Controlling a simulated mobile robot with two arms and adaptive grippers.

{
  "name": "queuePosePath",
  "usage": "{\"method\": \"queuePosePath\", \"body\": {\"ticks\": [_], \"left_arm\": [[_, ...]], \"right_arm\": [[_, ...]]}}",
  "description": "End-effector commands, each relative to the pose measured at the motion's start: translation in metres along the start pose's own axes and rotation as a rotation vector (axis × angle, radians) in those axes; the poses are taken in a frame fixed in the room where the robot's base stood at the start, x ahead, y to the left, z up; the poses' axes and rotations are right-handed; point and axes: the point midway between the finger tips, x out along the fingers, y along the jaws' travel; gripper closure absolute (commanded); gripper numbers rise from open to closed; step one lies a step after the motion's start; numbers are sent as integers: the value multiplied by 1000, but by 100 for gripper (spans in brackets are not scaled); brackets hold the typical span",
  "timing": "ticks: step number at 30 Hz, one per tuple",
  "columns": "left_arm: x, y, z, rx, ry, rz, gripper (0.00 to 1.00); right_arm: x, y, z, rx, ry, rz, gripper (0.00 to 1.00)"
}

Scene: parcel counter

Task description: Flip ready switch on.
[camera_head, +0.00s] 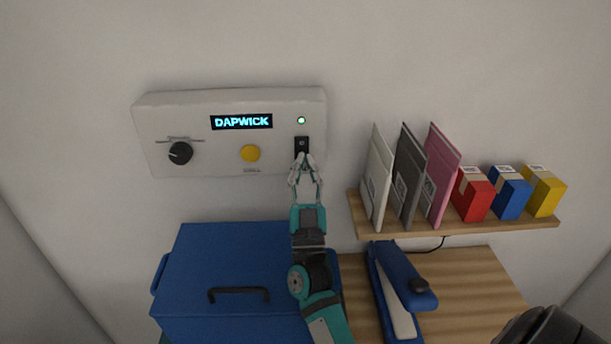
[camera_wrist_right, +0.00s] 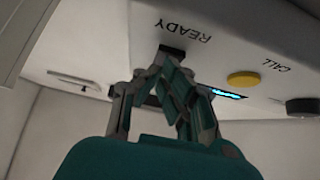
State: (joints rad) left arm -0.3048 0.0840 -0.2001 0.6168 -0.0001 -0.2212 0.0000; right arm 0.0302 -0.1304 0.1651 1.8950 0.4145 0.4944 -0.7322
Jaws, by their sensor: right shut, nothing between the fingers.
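The ready switch (camera_head: 302,143) is a black rocker on the right of a white wall panel (camera_head: 200,107). A green light (camera_head: 301,120) glows above it. My right gripper (camera_head: 304,158) is shut and empty, its fingertips at the lower part of the switch; I cannot tell whether they touch it. In the right wrist view the dark switch (camera_wrist_right: 172,53) shows partly behind the fingers, beside the printed word READY. The fingers (camera_wrist_right: 170,75) hide the rest of it. My left gripper is not in view.
A blue lidded box (camera_head: 205,265) and a blue stapler-like tool (camera_head: 392,285) are below. A shelf (camera_head: 470,228) holds envelopes and small boxes at right.

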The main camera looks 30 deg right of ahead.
Motion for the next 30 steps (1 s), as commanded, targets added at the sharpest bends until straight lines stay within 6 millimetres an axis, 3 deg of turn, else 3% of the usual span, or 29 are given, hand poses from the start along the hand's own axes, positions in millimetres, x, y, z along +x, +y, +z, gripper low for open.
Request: {"method": "queuePosePath", "body": {"ticks": [8, 21, 30], "left_arm": [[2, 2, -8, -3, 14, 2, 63], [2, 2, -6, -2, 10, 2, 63], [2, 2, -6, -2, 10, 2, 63]], "right_arm": [[-3, 0, 2, -1, 1, -1, 100], [-66, 0, 4, -3, -2, -2, 100], [-76, -1, 4, -1, 0, -1, 100]]}}
